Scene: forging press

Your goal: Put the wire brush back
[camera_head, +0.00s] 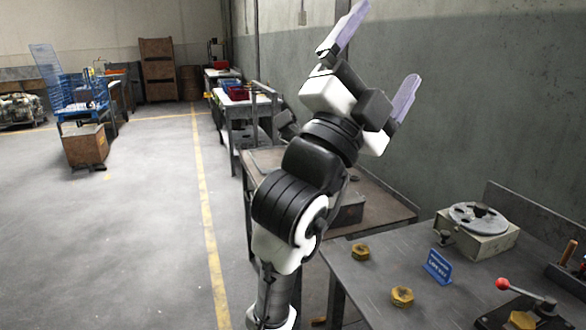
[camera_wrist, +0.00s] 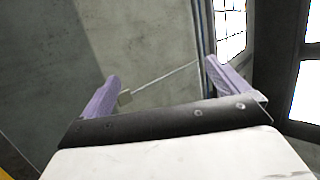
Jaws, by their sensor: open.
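My gripper (camera_head: 384,50) is raised in the head view, its two pale purple fingers spread wide with nothing between them. The wrist view also shows my gripper (camera_wrist: 162,70) open and empty, facing a wall and windows. I cannot clearly make out a wire brush in either view.
The dark metal table (camera_head: 380,300) at right bears brass nuts (camera_head: 402,296), a blue sign (camera_head: 438,266), a grey device with a round plate (camera_head: 480,225) and a red-knobbed lever (camera_head: 503,284). A brown workbench (camera_head: 385,205) stands behind.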

